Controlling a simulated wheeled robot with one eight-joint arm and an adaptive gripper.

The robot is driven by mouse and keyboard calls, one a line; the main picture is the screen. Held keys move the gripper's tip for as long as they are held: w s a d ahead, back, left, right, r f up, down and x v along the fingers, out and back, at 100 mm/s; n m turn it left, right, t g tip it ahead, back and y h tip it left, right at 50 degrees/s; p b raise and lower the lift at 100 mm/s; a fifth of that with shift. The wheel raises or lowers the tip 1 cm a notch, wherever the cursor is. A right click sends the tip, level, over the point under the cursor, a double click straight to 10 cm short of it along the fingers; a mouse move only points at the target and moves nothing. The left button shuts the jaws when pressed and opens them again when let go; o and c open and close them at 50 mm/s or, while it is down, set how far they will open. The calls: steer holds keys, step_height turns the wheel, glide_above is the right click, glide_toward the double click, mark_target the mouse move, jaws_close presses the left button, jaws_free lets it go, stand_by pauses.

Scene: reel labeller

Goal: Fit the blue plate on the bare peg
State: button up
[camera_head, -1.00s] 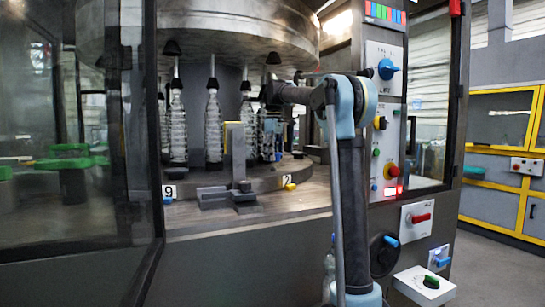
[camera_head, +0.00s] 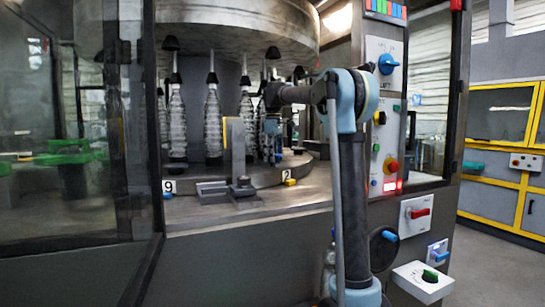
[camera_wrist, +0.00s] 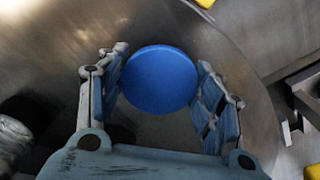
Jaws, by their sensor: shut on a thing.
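The blue plate (camera_wrist: 160,78) is a round, flat disc in the middle of the wrist view. My gripper (camera_wrist: 163,60) is shut on it, with one finger pad at its left edge and one at its right. Below it in that view is a curved grey metal surface; I cannot tell the gap between them. In the head view, my gripper (camera_head: 271,128) is at the right side of the machine's turntable, near the label 2. A small blue spot shows below it there, too small to identify for sure. I cannot make out a bare peg in either view.
Clear bottles (camera_head: 213,122) stand on the round turntable under a large metal drum. A grey bracket with a yellowish upright (camera_head: 234,150) stands at the front. A small yellow piece (camera_head: 290,182) is by label 2. A control panel (camera_head: 384,120) is at the right.

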steer(key=shift+f, duration=0.6)
steer(key=o, duration=1.2)
step_height(320, 180, up, 11)
steer(key=shift+w+f, duration=0.1)
steer(key=shift+r, duration=0.55)
